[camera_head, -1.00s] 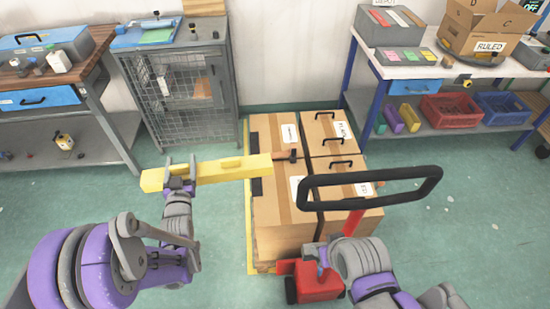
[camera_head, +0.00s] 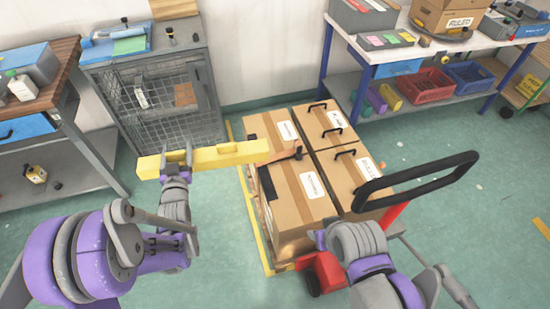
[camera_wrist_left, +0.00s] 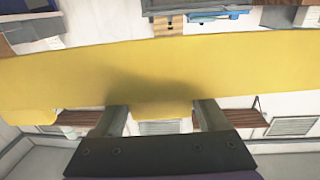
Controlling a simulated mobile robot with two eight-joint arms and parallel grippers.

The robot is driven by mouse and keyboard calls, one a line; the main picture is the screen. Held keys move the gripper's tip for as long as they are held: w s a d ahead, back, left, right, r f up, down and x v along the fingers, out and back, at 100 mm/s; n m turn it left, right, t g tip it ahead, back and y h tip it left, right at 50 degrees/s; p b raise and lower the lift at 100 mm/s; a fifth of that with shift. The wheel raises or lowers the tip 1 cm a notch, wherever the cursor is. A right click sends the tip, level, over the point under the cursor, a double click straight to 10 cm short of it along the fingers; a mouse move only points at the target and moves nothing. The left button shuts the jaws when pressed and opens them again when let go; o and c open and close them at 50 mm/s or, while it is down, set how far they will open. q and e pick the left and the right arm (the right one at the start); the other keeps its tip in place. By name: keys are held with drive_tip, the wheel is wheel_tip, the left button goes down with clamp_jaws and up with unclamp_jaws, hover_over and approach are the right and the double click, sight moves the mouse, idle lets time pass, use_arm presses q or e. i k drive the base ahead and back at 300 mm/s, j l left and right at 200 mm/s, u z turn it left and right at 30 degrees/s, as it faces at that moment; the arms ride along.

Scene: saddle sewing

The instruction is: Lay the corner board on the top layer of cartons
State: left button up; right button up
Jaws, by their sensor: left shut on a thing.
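The corner board is a long yellow bar (camera_head: 205,159), held roughly level in the head view. My left gripper (camera_head: 177,160) is shut on it, left of its middle. The left wrist view shows the yellow board (camera_wrist_left: 150,70) across the whole picture, between the fingers of the gripper (camera_wrist_left: 160,118). The board's right end shows over the left edge of the top layer of cartons (camera_head: 300,190); I cannot tell whether it touches them. The cartons stand in a block with dark handles and white labels. My right arm is at the lower right; its fingertips are hidden.
A red pallet jack (camera_head: 322,272) with a black loop handle (camera_head: 420,182) stands at the front right of the cartons. A wire-mesh cabinet (camera_head: 160,100) is behind the board. Workbenches stand at left and right. Green floor is free left of the cartons.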

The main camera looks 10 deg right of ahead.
sight(286, 175)
drive_tip(key=i+j+z, duration=0.15)
drive_tip(key=j, duration=0.3)
drive_tip(key=j+z, duration=0.2)
drive_tip(key=j, duration=0.25)
drive_tip(key=i+j+z, duration=0.1)
drive_tip(key=z, duration=0.3)
drive_tip(key=i+j+z, duration=0.1)
drive_tip(key=z, duration=0.3)
drive_tip(key=j+z, duration=0.25)
drive_tip(key=z, duration=0.15)
